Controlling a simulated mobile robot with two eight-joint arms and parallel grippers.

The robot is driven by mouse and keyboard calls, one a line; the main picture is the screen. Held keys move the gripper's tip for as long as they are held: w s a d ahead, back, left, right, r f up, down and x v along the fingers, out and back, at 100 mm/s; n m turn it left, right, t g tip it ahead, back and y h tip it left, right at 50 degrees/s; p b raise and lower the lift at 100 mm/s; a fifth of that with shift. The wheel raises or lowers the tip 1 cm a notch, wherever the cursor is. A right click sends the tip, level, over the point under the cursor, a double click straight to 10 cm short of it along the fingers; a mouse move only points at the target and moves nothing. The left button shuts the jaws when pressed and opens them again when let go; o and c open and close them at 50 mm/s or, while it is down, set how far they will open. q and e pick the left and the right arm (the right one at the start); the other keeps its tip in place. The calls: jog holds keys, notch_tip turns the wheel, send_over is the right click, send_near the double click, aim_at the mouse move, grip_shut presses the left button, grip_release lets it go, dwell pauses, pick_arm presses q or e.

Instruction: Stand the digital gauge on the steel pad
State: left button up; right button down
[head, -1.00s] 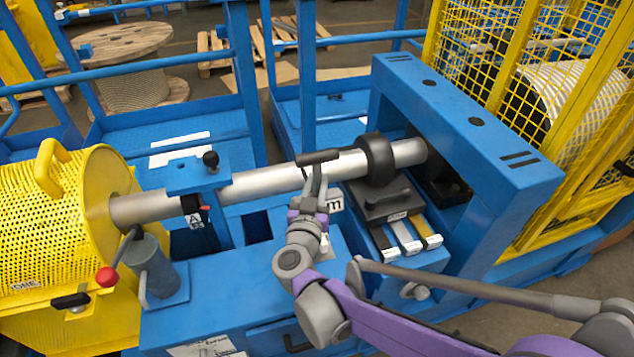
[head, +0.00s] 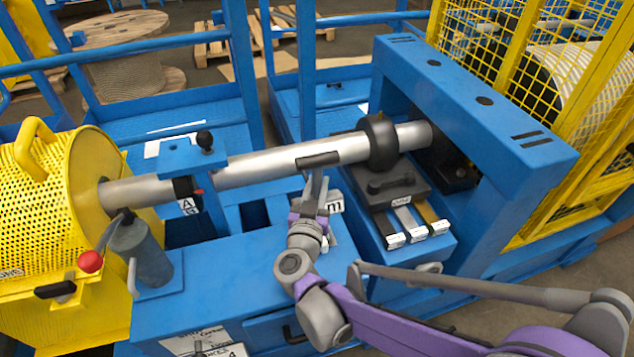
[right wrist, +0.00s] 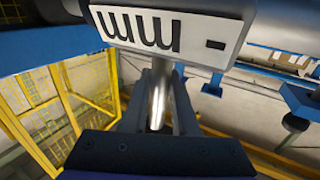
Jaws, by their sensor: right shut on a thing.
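My right gripper (head: 308,222) is shut on a thin steel stem that I take to be the digital gauge's; the stem (right wrist: 158,95) shows between the fingers in the right wrist view. A dark bar (head: 318,160) tops the gauge, and a white label marked "mm" (right wrist: 170,32) is on its body. In the head view the gauge looks upright, in front of the steel shaft (head: 290,160); I cannot tell whether they touch. A pale grey patch (head: 331,243) beside my wrist may be the steel pad, mostly hidden. My left gripper is out of view.
A black collar (head: 379,143) rings the shaft. A dark handled block (head: 388,185) and several labelled strips lie to the right. A blue frame (head: 480,110) stands beyond. The blue bench top (head: 225,270) has clear room.

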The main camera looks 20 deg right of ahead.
jog(key=shift+f+b, duration=0.35)
jog(key=shift+f, duration=0.15)
dwell(0.6)
jog(key=c, duration=0.6)
grip_release()
jog(key=shift+f, duration=0.1)
jog(key=shift+s+a, duration=0.1)
jog(key=shift+s, duration=0.05)
